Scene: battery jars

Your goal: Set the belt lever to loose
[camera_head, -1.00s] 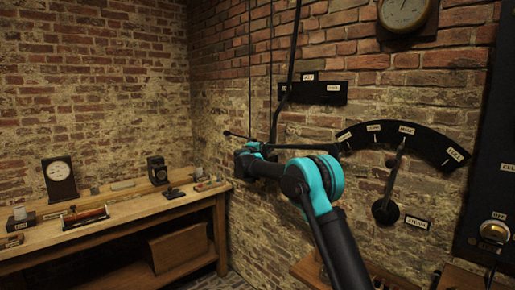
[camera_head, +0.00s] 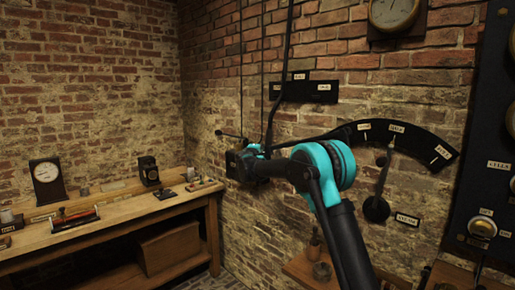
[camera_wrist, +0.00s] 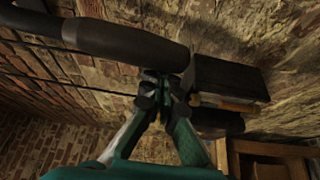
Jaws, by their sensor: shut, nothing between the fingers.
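My gripper (camera_head: 238,164) is at the wall left of the small black plate, with its fingers shut and empty. In the wrist view the closed fingertips (camera_wrist: 160,88) are just below a thick dark rod (camera_wrist: 130,42), apparently a lever grip; I cannot tell whether they touch it. The black plate (camera_head: 308,92) carries two small labels, too small to read. A thin black rod (camera_head: 281,80) runs down past the plate's left end and goes behind my arm. I cannot tell for sure which rod is the belt lever, nor its setting.
A labelled black arc (camera_head: 430,146) with an upright pointer lever (camera_head: 383,175) is to the right. A gauge (camera_head: 394,12) hangs above it, and a dark panel (camera_head: 480,205) stands at far right. A wooden bench (camera_head: 135,212) with instruments lies left.

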